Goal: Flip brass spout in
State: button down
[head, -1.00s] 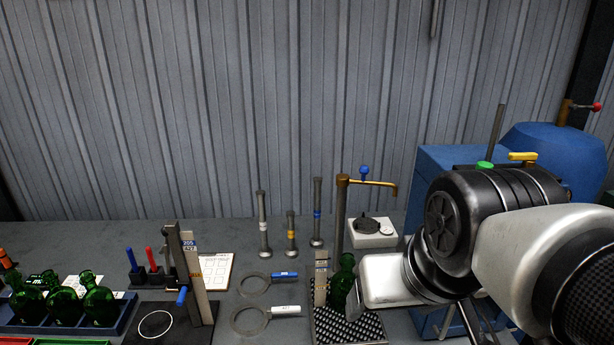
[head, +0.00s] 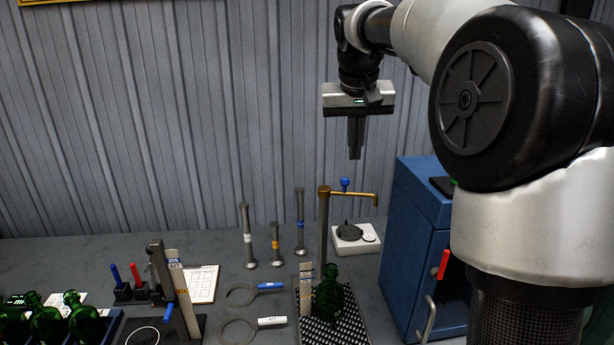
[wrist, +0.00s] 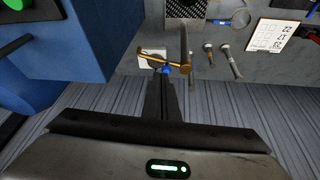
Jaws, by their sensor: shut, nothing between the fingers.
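The brass spout (head: 358,195) sits on top of an upright post (head: 323,235) and points right, with a blue knob (head: 345,184) above it. A green bottle (head: 328,298) stands on a dark perforated tray (head: 318,340), left of the spout's tip and below it. My gripper (head: 355,157) is shut and empty, pointing down above the spout and apart from it in the head view. In the wrist view the spout (wrist: 158,61) shows just beyond my fingers (wrist: 161,84), which hide part of the view near the blue knob (wrist: 166,70).
A blue cabinet (head: 403,240) with a red handle (head: 443,264) stands right of the spout. A white block with a dark disc (head: 349,231) lies behind it. Several upright metal tools (head: 247,235) stand to the left. Two ring tools (head: 240,294) lie on the bench.

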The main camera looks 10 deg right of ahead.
jog(key=m, duration=0.1)
send_over(348, 193)
jog(key=w+d, duration=0.1)
jog(key=d, duration=0.3)
jog(key=f, duration=0.2)
jog(key=shift+a+r, duration=0.2)
jog(key=shift+a, duration=0.05)
notch_tip(348, 193, down, 10)
jog(key=shift+s, duration=0.2)
jog(key=shift+a+f, duration=0.1)
